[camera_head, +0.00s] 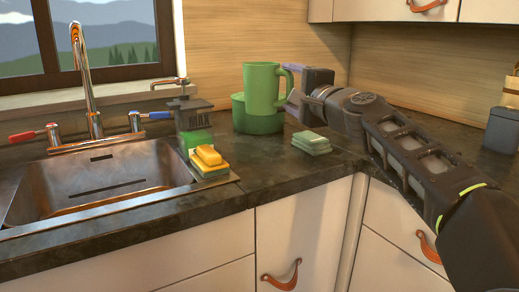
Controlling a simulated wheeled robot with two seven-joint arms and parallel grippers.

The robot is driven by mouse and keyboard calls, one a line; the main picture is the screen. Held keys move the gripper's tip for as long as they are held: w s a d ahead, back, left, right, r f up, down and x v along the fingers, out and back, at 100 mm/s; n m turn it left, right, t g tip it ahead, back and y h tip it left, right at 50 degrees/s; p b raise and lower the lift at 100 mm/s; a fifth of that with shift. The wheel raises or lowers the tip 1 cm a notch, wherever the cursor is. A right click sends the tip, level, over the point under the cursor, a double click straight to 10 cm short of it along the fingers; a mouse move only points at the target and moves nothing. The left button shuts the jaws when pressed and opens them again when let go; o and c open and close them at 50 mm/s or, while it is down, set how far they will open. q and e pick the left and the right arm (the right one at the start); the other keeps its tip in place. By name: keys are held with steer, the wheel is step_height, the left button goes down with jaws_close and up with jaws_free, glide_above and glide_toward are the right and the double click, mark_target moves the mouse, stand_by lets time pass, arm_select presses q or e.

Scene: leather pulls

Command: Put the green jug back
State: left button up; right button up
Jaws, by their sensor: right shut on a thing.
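The green jug (261,85) is upright above the back counter, to the right of the sink. Its handle is on the right side. My right gripper (291,88) reaches in from the right and is shut on that handle. Just behind or under the jug is a wider green container (238,112); its rim is partly hidden by the jug. I cannot tell whether the jug touches it or stands in it. My left gripper is not in view.
A metal sink (95,185) with a copper tap (84,80) is at left. A dark dispenser (190,112) and yellow sponges (209,160) stand at its right edge. The front counter (255,180) is clear.

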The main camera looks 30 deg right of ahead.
step_height(320, 180, down, 6)
steer(key=b, duration=0.5)
steer(key=shift+f, duration=0.1)
step_height(320, 180, down, 4)
steer(key=b, duration=0.3)
steer(key=o, duration=1.6)
steer(key=shift+f, duration=0.15)
steer(key=shift+c, duration=0.2)
steer(key=o, duration=0.5)
steer(key=shift+c, duration=0.2)
